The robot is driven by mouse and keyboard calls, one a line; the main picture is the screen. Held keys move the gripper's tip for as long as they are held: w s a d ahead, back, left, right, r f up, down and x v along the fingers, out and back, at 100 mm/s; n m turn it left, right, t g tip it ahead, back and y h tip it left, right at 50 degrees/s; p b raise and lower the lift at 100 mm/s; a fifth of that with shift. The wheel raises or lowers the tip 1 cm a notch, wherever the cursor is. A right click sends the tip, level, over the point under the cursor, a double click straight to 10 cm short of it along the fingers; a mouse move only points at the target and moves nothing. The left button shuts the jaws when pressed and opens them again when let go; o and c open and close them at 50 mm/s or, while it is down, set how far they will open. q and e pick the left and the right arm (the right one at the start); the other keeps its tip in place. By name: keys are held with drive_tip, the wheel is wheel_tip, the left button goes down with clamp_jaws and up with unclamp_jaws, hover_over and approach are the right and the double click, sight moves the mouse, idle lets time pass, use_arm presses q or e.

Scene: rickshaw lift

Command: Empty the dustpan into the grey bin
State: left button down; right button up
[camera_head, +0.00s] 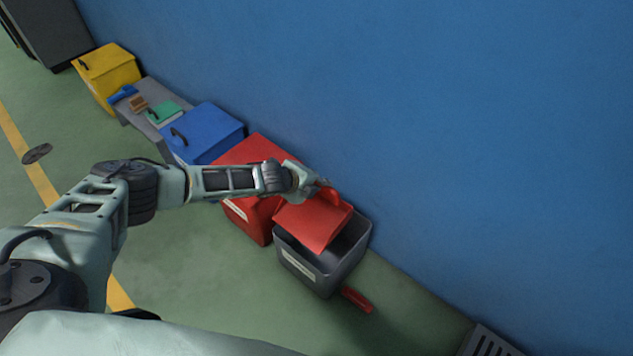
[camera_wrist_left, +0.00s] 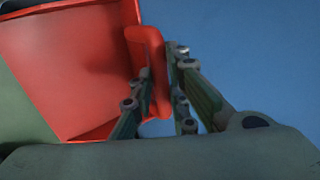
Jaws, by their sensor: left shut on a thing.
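The red dustpan (camera_head: 313,222) is over the open grey bin (camera_head: 322,275) in the head view, covering part of its opening. My left gripper (camera_head: 322,186) is at the dustpan's handle end. In the left wrist view my left gripper (camera_wrist_left: 168,100) is shut on the red handle (camera_wrist_left: 147,60), and the dustpan's pan (camera_wrist_left: 70,65) fills the left side. The pan looks tilted, and I see no debris on it. The bin's bottom is dark and partly hidden by the pan. My right gripper is not in view.
A red bin (camera_head: 247,155) stands left of the grey bin, then a blue bin (camera_head: 203,133), a grey bench (camera_head: 150,130) with small items and a yellow bin (camera_head: 108,72). A blue wall (camera_head: 450,130) is close behind.

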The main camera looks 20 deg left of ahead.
use_arm(q)
drive_tip(key=shift+w+r+g+p, duration=0.1)
drive_tip(key=shift+r+g+p, duration=0.4)
drive_tip(key=shift+g+p, duration=0.15)
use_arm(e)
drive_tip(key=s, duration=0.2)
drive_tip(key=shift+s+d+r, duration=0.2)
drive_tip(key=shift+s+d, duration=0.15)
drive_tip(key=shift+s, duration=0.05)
use_arm(q)
drive_tip(key=shift+f, duration=0.1)
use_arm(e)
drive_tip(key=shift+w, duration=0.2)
